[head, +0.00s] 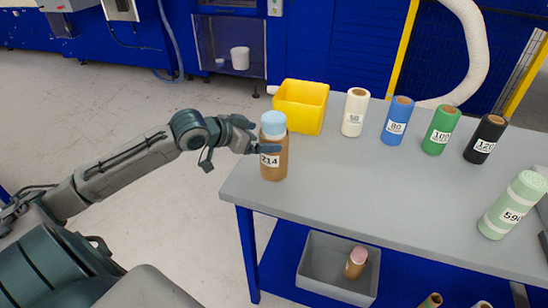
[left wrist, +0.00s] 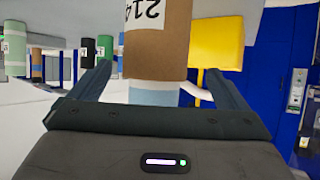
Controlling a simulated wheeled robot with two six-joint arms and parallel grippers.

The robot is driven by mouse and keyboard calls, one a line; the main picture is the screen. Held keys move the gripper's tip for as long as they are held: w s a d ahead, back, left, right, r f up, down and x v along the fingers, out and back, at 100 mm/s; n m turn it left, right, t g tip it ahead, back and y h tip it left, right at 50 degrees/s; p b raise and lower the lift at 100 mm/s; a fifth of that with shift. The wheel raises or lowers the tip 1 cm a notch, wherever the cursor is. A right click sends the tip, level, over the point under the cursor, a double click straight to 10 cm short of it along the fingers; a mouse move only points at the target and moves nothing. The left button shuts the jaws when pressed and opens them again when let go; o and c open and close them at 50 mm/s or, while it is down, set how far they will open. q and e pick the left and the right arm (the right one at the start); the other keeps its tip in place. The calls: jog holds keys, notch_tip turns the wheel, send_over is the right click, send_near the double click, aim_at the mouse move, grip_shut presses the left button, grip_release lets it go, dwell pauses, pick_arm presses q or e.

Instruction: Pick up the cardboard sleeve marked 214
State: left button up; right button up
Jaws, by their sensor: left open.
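The cardboard sleeve marked 214 (head: 273,165) is a brown tube with a white label and a light blue top. It stands upright at the left end of the grey table (head: 360,190). My left gripper (head: 262,140) is at the sleeve's upper part in the head view. In the left wrist view the sleeve (left wrist: 157,50) appears upside down between the two spread fingers of my left gripper (left wrist: 153,85). A gap shows between each finger and the sleeve. My right gripper is not in view.
A yellow bin (head: 300,105) stands just behind the sleeve. White (head: 354,112), blue (head: 397,121), green (head: 440,130) and black (head: 485,139) rolls stand to the right. A pale green roll marked 590 (head: 513,205) is at far right. A grey crate (head: 322,290) sits on the lower shelf.

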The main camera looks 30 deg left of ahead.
aim_at(274, 137)
pick_arm(q)
jog(key=shift+w+d+f+p, duration=0.3)
jog(key=shift+w+d, duration=0.1)
jog(key=shift+w, duration=0.25)
jog(key=shift+w+d+f+p, duration=0.15)
jog(key=shift+w+d+p, duration=0.1)
jog(key=shift+w+d, duration=0.25)
jog(key=shift+x, duration=1.1)
jog(key=shift+a, duration=0.2)
jog(key=c, duration=1.4)
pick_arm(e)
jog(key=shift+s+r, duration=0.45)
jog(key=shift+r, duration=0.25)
pick_arm(q)
jog(key=shift+r+p, duration=0.1)
jog(key=shift+p, duration=0.2)
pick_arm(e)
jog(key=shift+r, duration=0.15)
